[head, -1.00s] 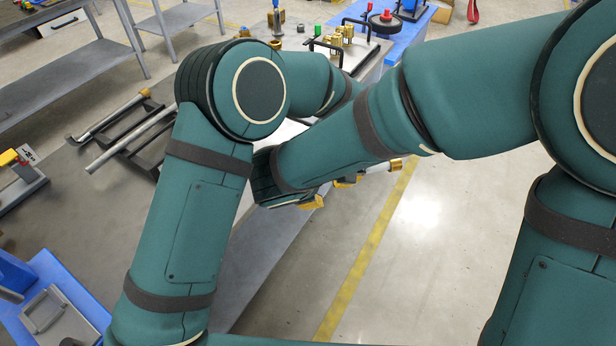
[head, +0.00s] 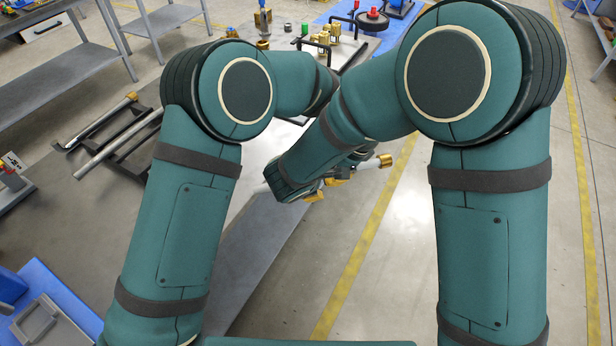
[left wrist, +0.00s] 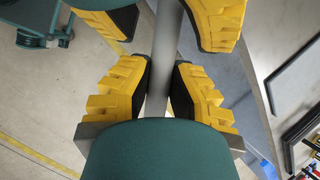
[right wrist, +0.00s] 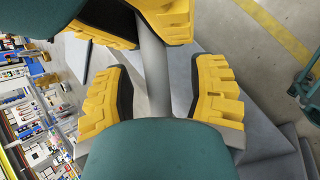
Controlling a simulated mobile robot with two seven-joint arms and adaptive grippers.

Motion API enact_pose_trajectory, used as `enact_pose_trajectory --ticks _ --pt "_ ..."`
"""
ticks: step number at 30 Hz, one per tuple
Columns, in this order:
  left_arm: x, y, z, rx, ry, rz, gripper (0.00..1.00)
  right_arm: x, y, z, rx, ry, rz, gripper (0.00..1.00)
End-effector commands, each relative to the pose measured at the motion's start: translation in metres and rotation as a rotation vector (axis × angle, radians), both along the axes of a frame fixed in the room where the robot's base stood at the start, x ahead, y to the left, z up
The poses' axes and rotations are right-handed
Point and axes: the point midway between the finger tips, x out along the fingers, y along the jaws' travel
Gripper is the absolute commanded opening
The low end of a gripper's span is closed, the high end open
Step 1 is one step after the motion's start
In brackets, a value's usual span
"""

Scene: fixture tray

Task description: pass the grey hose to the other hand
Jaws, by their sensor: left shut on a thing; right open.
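The grey hose (head: 370,162) is a straight grey tube with a brass end, seen beyond my right forearm in the head view. In the left wrist view the hose (left wrist: 165,50) runs between the yellow fingers of my left gripper (left wrist: 162,88), which is shut on it. In the right wrist view the hose (right wrist: 155,75) passes between the spread fingers of my right gripper (right wrist: 158,88), which is open around it. The other gripper's yellow fingers show close by at the top of both wrist views. In the head view my right arm hides most of the hose and left gripper.
A dark rack (head: 125,140) with grey tubes lies on the table at the left. A fixture plate (head: 345,52) with brass parts and black handles stands at the back, beside a blue mat (head: 397,27). Clear floor with a yellow line (head: 372,225) lies right of the table.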

Motion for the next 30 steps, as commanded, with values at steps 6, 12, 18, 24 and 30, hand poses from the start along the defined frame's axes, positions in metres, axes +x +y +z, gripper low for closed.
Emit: enact_pose_trajectory --ticks 6,12,18,24,30 --pt "0.0001 -0.0001 0.0005 0.000 -0.001 0.000 0.00 0.0011 -0.0004 -0.0012 0.000 0.000 0.000 0.57" --pt "0.0001 -0.0001 0.0005 0.000 -0.001 0.000 0.00 0.0009 -0.0003 -0.0010 0.000 0.000 0.000 0.21" --pt "0.0005 0.0001 0.0007 0.000 -0.001 0.001 0.00 0.0005 -0.0004 -0.0013 0.000 0.001 0.001 0.00" --pt "0.0005 0.0001 0.0008 0.000 -0.001 0.001 0.44 0.0006 -0.0005 -0.0012 0.000 0.001 0.000 0.00" --pt "0.0002 0.0000 0.0004 0.000 -0.001 0.000 0.44 0.0009 -0.0003 -0.0008 0.000 -0.001 0.000 0.00"
